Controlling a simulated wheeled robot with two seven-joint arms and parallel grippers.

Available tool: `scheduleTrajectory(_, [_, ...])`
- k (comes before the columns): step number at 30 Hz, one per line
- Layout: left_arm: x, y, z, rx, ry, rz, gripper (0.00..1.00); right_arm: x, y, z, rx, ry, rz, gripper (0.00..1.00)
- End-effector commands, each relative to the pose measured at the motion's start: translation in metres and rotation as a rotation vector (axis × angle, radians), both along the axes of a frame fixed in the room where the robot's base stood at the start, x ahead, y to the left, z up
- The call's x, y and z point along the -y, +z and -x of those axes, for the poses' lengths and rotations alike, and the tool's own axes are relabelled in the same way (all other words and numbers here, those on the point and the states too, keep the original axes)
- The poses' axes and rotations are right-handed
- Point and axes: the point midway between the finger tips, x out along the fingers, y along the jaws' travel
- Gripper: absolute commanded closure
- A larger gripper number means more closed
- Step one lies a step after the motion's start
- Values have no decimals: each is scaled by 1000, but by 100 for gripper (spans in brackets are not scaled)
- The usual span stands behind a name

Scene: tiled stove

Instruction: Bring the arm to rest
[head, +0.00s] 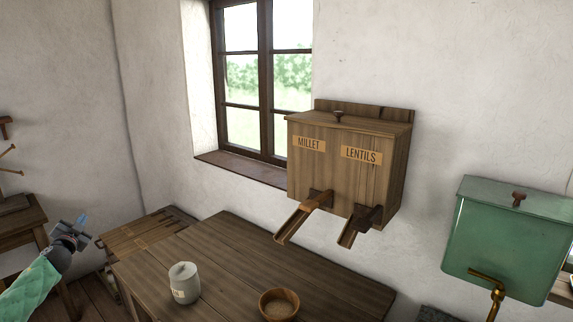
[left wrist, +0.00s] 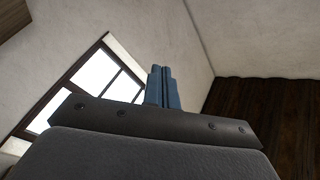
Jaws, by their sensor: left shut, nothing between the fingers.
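My left gripper (head: 81,221) is at the left of the head view, on my green-sleeved arm. It is raised in the air to the left of the wooden table (head: 225,252), apart from it. In the left wrist view its blue fingers (left wrist: 164,88) are together with nothing between them. Behind them are the wall, the window and dark floor. My right gripper does not show in either view.
A wooden dispenser labelled MILLET and LENTILS (head: 345,180) hangs on the wall. A green tank with a brass tap (head: 508,240) is at right.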

Motion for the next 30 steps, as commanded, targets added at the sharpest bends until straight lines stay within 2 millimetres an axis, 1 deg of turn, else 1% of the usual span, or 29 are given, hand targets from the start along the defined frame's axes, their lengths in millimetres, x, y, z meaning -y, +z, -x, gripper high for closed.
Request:
scheduleTrajectory(1, [-13, -7, 4, -34, 71, 16, 100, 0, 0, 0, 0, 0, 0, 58])
scheduleTrajectory(3, [-29, -19, 11, -96, 165, 34, 100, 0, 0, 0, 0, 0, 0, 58])
scheduleTrajectory(6, [-46, -37, 22, -189, 267, 59, 100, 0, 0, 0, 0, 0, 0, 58])
scheduleTrajectory(9, [-56, -53, 32, -275, 338, 80, 100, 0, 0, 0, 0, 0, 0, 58])
scheduleTrajectory(15, [-65, -79, 49, -427, 424, 115, 100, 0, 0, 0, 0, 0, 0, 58])
scheduleTrajectory(21, [-69, -102, 66, -570, 477, 143, 100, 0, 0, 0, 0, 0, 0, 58])
scheduleTrajectory(22, [-64, -112, 67, -579, 472, 147, 100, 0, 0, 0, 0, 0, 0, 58])
scheduleTrajectory(29, [-34, -167, 75, -626, 444, 171, 100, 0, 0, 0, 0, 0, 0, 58])
scheduleTrajectory(30, [-28, -178, 77, -637, 440, 176, 100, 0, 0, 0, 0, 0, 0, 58])
